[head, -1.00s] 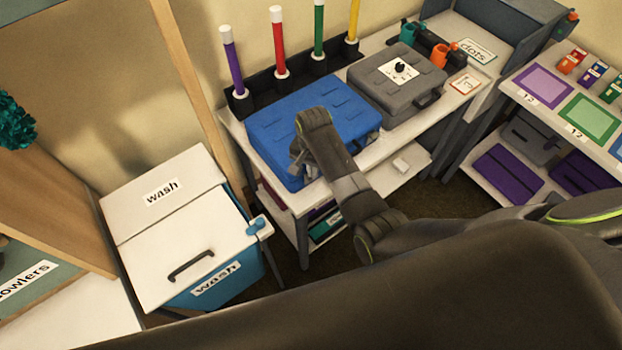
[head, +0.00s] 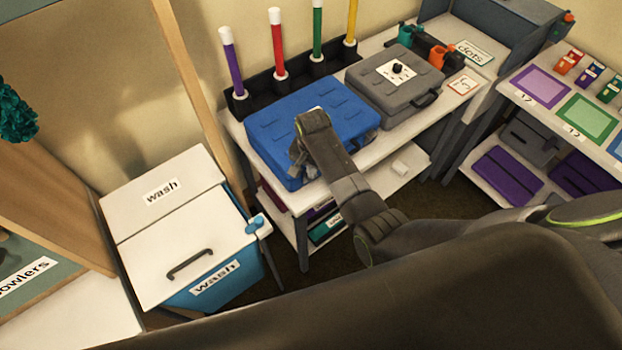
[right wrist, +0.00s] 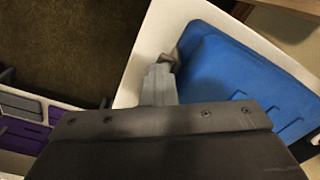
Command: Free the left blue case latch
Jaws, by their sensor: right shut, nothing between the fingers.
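The blue case (head: 290,115) lies closed on the white table, its lid facing up; it also shows in the right wrist view (right wrist: 235,85). My right gripper (head: 298,172) is shut and empty at the case's front side, near its left end. In the right wrist view its fingers (right wrist: 168,64) reach the case's edge; I cannot tell whether they touch it. The left latch is hidden behind the gripper, so its state does not show. My left gripper is not in view.
A grey case (head: 400,85) stands right of the blue one. Behind is a black rack (head: 262,100) with several coloured tubes. A white-lidded wash bin (head: 180,228) stands at the left. The table's front strip (head: 375,155) is clear.

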